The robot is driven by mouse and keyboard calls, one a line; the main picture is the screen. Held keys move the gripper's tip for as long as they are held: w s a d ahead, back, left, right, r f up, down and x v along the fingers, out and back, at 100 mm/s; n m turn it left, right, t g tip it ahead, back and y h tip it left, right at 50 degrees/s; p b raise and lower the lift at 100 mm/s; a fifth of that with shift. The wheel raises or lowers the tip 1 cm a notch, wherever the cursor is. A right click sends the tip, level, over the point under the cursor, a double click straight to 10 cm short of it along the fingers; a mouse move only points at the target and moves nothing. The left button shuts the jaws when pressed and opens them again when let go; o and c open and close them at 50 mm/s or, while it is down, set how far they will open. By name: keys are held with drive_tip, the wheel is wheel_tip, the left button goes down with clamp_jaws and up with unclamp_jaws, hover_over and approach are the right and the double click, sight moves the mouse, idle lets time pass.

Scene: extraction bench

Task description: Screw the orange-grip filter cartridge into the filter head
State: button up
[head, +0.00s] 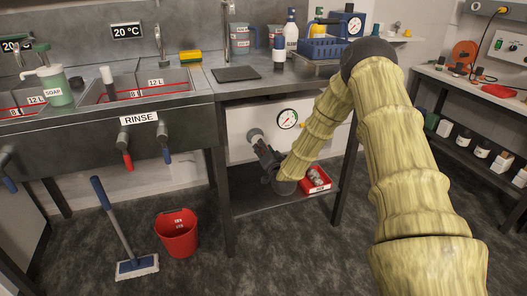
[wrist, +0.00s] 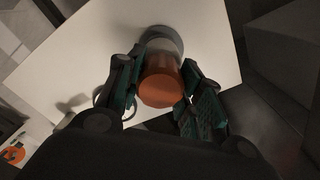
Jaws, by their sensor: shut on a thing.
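The orange-grip filter cartridge (wrist: 162,87) sits between the two fingers of my gripper (wrist: 157,74) in the wrist view. The fingers are shut on its orange grip. Beyond the grip, its pale upper part lines up with the grey filter head (wrist: 160,33). I cannot tell how far the two are engaged. In the head view the grey filter head (head: 256,136) is on the white panel under the bench, left of the gauge. My gripper (head: 262,150) is just below it, and the cartridge is hard to make out there.
A white panel (head: 237,151) with a round gauge (head: 287,118) is close behind my gripper. A red tray (head: 318,187) is on the lower shelf to the right. A bench leg (head: 220,190) stands left. A red bucket (head: 177,233) and a mop (head: 136,266) are on the floor.

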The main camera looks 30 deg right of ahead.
drive_tip(key=o, duration=1.2)
drive_tip(key=shift+a, duration=0.1)
drive_tip(key=shift+s, duration=0.15)
drive_tip(key=v, duration=1.1)
drive_tip(key=shift+s, duration=0.35)
drive_tip(key=shift+f, duration=0.1)
